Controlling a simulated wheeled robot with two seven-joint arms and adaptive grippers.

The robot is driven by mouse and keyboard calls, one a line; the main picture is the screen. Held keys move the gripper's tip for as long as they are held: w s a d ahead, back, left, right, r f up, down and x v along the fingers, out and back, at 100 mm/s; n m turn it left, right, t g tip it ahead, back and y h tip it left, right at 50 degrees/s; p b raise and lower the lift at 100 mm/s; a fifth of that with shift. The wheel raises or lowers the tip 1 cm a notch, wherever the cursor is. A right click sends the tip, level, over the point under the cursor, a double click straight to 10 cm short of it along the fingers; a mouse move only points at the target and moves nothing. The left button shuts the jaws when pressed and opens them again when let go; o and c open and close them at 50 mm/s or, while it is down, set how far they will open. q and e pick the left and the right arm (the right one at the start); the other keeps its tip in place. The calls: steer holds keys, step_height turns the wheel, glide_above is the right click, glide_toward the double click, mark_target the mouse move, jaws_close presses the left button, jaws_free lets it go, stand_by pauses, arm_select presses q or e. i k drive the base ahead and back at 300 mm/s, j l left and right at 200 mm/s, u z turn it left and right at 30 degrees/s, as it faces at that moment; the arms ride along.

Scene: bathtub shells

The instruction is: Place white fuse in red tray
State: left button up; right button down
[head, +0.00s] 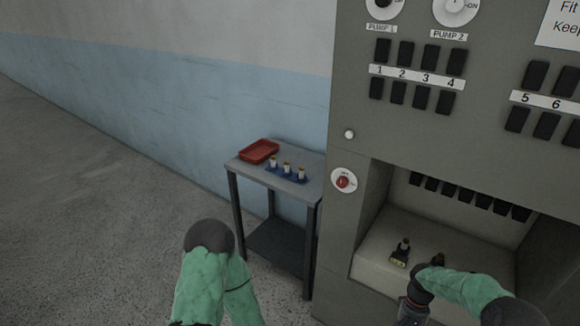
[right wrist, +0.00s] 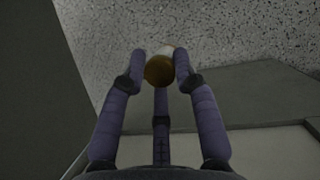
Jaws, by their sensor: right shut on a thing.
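A white fuse with a brass cap (right wrist: 160,68) is between the fingertips of my right gripper (right wrist: 158,75) in the right wrist view. The gripper is shut on it. In the head view my right gripper (head: 412,312) is at the lower edge, in front of the cabinet recess; the fuse cannot be made out there. The red tray (head: 260,151) lies at the back of a small grey table, left of the cabinet, and looks empty. My left arm shows at the bottom, but its gripper is out of view.
A blue holder (head: 272,178) with three white fuses stands on the grey table (head: 243,166), right of the tray. The grey cabinet (head: 350,230) stands right of the table. Its recess holds a fuse holder (head: 399,258) with a dark fuse. The floor at left is clear.

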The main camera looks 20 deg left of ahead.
mark_target(260, 154)
steer(key=i+j+u, duration=0.1)
steer(key=u, duration=1.35)
steer(key=i+u, duration=0.1)
steer(key=i, duration=1.6)
